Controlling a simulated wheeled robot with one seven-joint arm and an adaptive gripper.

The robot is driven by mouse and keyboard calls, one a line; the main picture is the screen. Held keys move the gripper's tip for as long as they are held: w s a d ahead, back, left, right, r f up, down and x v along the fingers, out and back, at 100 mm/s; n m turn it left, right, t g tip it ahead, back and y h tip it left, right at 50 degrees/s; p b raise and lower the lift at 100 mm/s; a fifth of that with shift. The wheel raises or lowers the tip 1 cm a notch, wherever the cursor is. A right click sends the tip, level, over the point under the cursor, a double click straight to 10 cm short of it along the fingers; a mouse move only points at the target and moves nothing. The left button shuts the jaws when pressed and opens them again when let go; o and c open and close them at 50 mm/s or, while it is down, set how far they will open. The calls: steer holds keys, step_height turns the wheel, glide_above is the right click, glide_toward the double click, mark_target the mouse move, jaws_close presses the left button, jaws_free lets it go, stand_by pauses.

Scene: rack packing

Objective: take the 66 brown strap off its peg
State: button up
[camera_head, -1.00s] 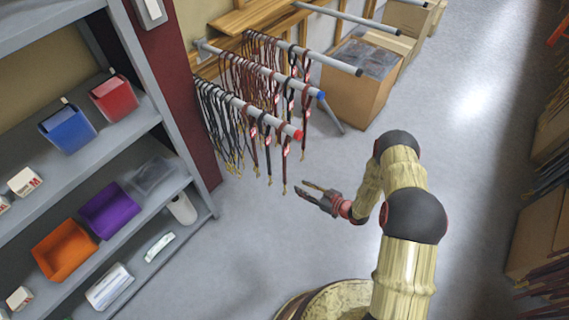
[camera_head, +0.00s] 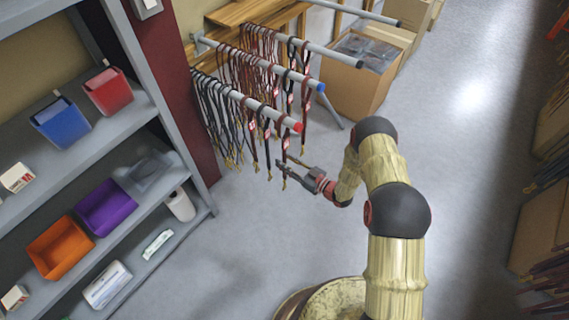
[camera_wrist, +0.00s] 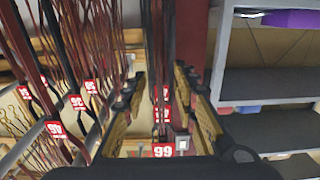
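Brown straps hang in a row from the red-tipped peg (camera_head: 240,97). The outermost brown strap (camera_head: 285,148) hangs near the peg's red end, with my gripper (camera_head: 283,167) at its lower part. In the wrist view, a brown strap (camera_wrist: 161,50) hangs between the two spread fingers of my gripper (camera_wrist: 160,100). A red tag (camera_wrist: 163,151) with white digits that look like 66 or 99 shows low between the fingers. More red tags show behind it, partly hidden. The fingers are apart; I cannot tell whether either touches the strap.
Other tagged straps (camera_wrist: 55,128) hang close by on the left in the wrist view. A blue-tipped peg (camera_head: 315,82) and a dark-tipped peg (camera_head: 350,60) run behind. Grey shelves (camera_head: 150,105) with bins stand left. The floor (camera_head: 240,250) below is clear.

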steer(key=shift+w+a, duration=0.1)
steer(key=shift+c, duration=0.9)
jaws_close()
